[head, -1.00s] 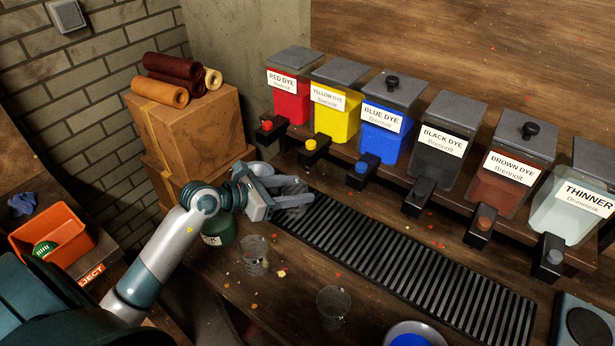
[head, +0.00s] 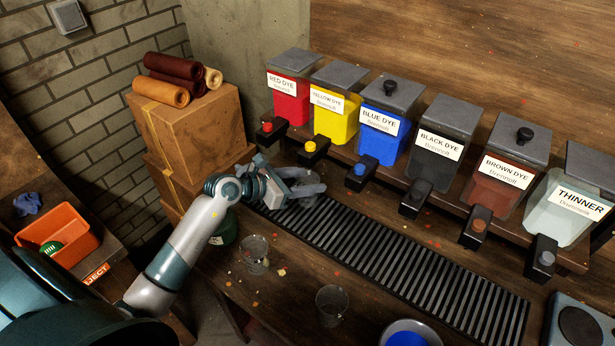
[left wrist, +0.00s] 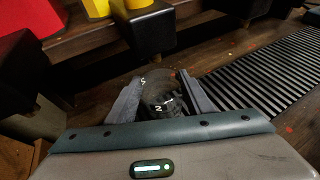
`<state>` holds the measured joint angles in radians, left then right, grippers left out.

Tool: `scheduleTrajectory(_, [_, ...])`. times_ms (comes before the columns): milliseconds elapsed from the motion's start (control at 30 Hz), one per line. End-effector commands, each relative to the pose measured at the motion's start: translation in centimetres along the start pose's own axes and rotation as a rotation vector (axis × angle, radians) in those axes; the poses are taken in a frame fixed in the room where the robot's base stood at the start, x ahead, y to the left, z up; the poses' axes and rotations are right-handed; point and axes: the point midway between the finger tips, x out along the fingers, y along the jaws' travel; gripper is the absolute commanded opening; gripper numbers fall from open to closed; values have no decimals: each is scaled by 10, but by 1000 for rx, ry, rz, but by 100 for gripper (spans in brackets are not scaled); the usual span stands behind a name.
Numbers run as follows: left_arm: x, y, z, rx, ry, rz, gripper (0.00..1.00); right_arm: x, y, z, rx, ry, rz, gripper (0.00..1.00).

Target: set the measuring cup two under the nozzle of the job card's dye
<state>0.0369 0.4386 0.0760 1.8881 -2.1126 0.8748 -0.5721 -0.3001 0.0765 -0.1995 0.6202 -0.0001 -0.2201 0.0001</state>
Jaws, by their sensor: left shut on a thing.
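My left gripper (head: 305,186) is shut on a clear measuring cup at the left end of the drip grate. The cup (left wrist: 165,92) shows between the fingers in the left wrist view, with white marks on it. In the head view the gripper hides most of it. The yellow dye nozzle (head: 312,150) is just behind the fingers; in the left wrist view a dark nozzle block (left wrist: 148,28) stands just beyond the cup. I cannot tell whether the cup is directly under it. I see no readable job card. My right gripper is not in view.
Red (head: 287,104), yellow (head: 333,112), blue (head: 385,130), black, brown and thinner tanks line the shelf. The slotted grate (head: 400,270) runs right, bare. Two clear cups (head: 255,255) (head: 332,306) stand in front. An orange bin (head: 60,235) is at left.

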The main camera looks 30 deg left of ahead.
Motion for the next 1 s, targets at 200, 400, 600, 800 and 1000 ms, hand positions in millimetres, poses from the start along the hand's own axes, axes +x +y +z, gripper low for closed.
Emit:
scheduleTrajectory(200, [1,0,-2,1,-2,1,22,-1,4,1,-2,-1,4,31])
scheduleTrajectory(400, [2,0,-4,2,-1,1,22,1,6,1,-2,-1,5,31])
scheduleTrajectory(600, [1,0,-4,1,-2,1,66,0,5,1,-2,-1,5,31])
scheduleTrajectory(800, [1,0,-4,1,-2,1,66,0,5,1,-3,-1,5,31])
scheduleTrajectory(1000, [-4,1,-3,2,-1,2,66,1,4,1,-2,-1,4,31])
